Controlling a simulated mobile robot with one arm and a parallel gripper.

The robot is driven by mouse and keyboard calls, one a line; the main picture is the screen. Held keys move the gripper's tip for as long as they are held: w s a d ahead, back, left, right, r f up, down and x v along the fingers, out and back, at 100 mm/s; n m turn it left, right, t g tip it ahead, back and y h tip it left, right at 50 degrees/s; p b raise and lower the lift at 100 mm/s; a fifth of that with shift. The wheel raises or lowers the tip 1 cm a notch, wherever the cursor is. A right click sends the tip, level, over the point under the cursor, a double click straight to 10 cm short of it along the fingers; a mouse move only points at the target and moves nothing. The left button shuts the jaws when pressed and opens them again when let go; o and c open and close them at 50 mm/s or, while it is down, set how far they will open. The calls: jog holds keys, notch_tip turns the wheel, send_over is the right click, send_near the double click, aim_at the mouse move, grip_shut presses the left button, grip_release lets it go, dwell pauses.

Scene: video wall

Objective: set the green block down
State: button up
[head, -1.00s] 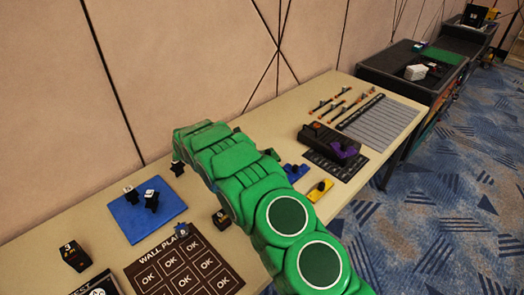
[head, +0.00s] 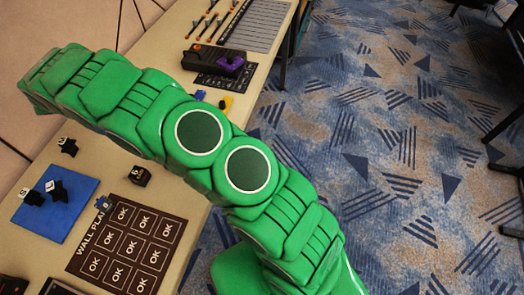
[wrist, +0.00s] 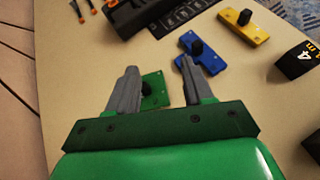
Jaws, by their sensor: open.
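The green block (wrist: 155,92), a small flat plate with a black knob, appears in the wrist view between and just beyond my fingers. It seems to lie on the beige table (wrist: 90,60); the fingers partly cover it, and whether either touches it cannot be told. My gripper (wrist: 160,68) is open, with a grey finger on each side of the block's knob. In the head view my green arm hides the gripper and the green block.
A blue block (wrist: 190,58) and a yellow block (wrist: 250,32) lie beyond the right finger. A dark block marked 4 (wrist: 298,62) is at right. The head view shows a blue mat (head: 45,222), a wall plan board (head: 125,242) and a dark device (head: 208,62).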

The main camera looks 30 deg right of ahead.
jog(key=s+d+r+m+g+y, duration=0.25)
jog(key=s+d+r+m, duration=0.35)
jog(key=s+d+r, duration=0.5)
jog(key=s+d+r+m+g+y, duration=0.1)
jog(key=s+d+r+m+g, duration=0.4)
jog(key=s+d, duration=0.6)
jog(key=s+a+r+m+y, duration=0.2)
jog(key=s+m+y, duration=0.2)
jog(key=s, duration=1.2)
jog(key=s+a+r+m+y, duration=0.1)
jog(key=s+a+m+y, duration=0.2)
jog(key=s, duration=1.4)
jog(key=m+t, duration=0.1)
jog(key=m, duration=0.2)
jog(key=shift+s+r+y, duration=0.25)
jog(key=shift+r+y, duration=0.1)
